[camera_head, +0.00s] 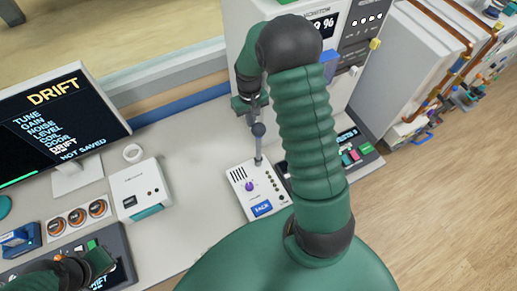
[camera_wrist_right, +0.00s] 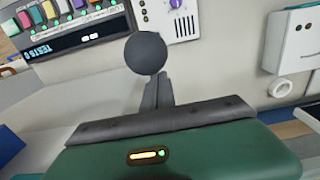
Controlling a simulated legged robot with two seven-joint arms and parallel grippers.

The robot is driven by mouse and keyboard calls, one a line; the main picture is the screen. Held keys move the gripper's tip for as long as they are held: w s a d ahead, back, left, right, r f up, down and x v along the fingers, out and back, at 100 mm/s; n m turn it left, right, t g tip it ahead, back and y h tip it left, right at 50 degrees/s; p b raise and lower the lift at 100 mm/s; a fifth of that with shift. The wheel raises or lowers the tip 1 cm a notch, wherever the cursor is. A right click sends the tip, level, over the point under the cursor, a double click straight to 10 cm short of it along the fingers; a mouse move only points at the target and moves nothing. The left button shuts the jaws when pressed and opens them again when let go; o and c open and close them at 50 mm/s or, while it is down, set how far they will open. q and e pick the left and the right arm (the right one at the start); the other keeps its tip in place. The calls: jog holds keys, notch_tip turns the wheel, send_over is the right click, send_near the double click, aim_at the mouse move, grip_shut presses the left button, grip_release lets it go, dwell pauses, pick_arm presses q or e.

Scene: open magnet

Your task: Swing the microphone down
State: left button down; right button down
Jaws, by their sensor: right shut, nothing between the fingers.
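The microphone (camera_head: 258,130) has a round dark grey head on a thin stem that stands upright from a white console (camera_head: 239,183) with a purple knob and a blue TALK button. My right gripper (camera_head: 252,108) is just above the microphone head, shut and empty. In the right wrist view the microphone head (camera_wrist_right: 146,53) lies right at the tips of my shut right gripper (camera_wrist_right: 154,80). I cannot tell whether they touch. My left gripper (camera_head: 98,266) shows partly at the lower left, and its fingers are not clear.
A DRIFT screen (camera_head: 65,115), a white box (camera_head: 140,190) and a tray of orange-ringed dials (camera_head: 80,215) stand to the left. A tall white cabinet (camera_head: 345,75) rises behind my right arm. A panel with coloured keys (camera_head: 352,150) is right of the console.

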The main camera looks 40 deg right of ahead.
aim_at(260, 133)
jog(key=shift+s+a+f, duration=0.15)
jog(key=shift+s+a, duration=0.05)
jog(key=shift+s, duration=0.65)
jog(key=shift+s+a+f, duration=0.1)
jog(key=shift+s+a, duration=0.05)
jog(key=shift+s, duration=0.65)
jog(key=shift+s+f, duration=0.2)
jog(key=shift+s, duration=0.7)
pick_arm(q)
jog(key=shift+d+r, duration=0.15)
jog(key=shift+d, duration=0.3)
jog(key=shift+a, duration=0.1)
pick_arm(e)
jog(key=shift+a, duration=0.15)
jog(key=shift+s, duration=0.1)
pick_arm(q)
jog(key=shift+f+b, duration=0.45)
jog(key=shift+f, duration=0.1)
pick_arm(e)
jog(key=shift+s+a+f, duration=0.25)
jog(key=shift+s+f, duration=0.05)
jog(key=shift+s, duration=0.45)
jog(key=shift+s+a+f, duration=0.2)
jog(key=shift+s+f, duration=0.1)
jog(key=shift+s, duration=0.5)
jog(key=shift+s+a+f, duration=0.25)
jog(key=shift+s+f, duration=0.05)
jog(key=shift+s, duration=0.45)
jog(key=shift+f, duration=0.1)
